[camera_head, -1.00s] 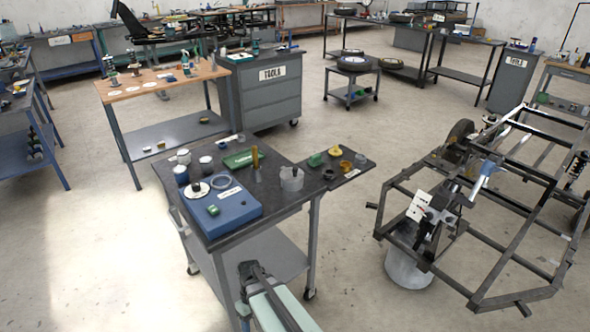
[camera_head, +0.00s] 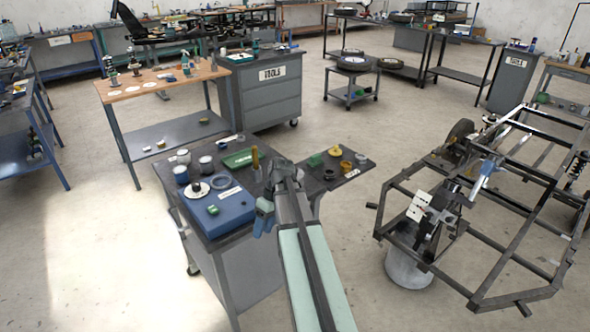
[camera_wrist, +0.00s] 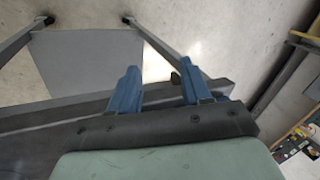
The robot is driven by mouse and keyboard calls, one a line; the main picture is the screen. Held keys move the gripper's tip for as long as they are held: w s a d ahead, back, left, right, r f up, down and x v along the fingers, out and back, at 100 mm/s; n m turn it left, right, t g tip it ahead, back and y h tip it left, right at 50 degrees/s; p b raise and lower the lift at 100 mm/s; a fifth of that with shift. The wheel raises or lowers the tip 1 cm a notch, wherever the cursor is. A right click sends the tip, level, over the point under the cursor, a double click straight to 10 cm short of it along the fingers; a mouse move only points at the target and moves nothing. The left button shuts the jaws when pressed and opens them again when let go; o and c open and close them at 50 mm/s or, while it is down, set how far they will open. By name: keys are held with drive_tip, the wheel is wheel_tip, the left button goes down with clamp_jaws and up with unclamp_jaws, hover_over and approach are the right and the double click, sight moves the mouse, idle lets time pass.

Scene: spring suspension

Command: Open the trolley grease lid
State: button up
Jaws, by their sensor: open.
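The trolley (camera_head: 225,250) has a dark top carrying several small containers. Pale round tins or jars (camera_head: 206,164) stand at its left and back, one of them at the left edge (camera_head: 181,175). I cannot tell which one holds the grease, nor make out its lid. My gripper (camera_head: 263,217) is at the trolley's front right corner, beside the blue box. In the wrist view its two blue fingers (camera_wrist: 158,82) are apart with nothing between them. That view shows the floor, table legs and a dark edge, and no lid.
A blue box (camera_head: 220,207) with a white disc takes up the trolley's front. A green tray (camera_head: 240,158) and a yellow-handled tool (camera_head: 255,160) lie behind. A side shelf (camera_head: 350,175) holds small parts. A metal frame (camera_head: 480,200) stands at right.

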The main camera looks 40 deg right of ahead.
drive_tip(key=w+d+r+n+t, duration=0.1)
drive_tip(key=w+d+r+n, duration=0.1)
drive_tip(key=w+d+r, duration=0.35)
drive_tip(key=w+d+r+n+t, duration=0.1)
drive_tip(key=w+d+r+t, duration=0.1)
drive_tip(key=d+r, duration=0.65)
drive_tip(key=n+h, duration=0.2)
approach(295, 168)
drive_tip(key=shift+t, duration=0.4)
drive_tip(key=x, duration=1)
drive_tip(key=shift+s+f, duration=0.15)
drive_tip(key=shift+s, duration=0.2)
drive_tip(key=shift+c, duration=0.4)
clamp_jaws()
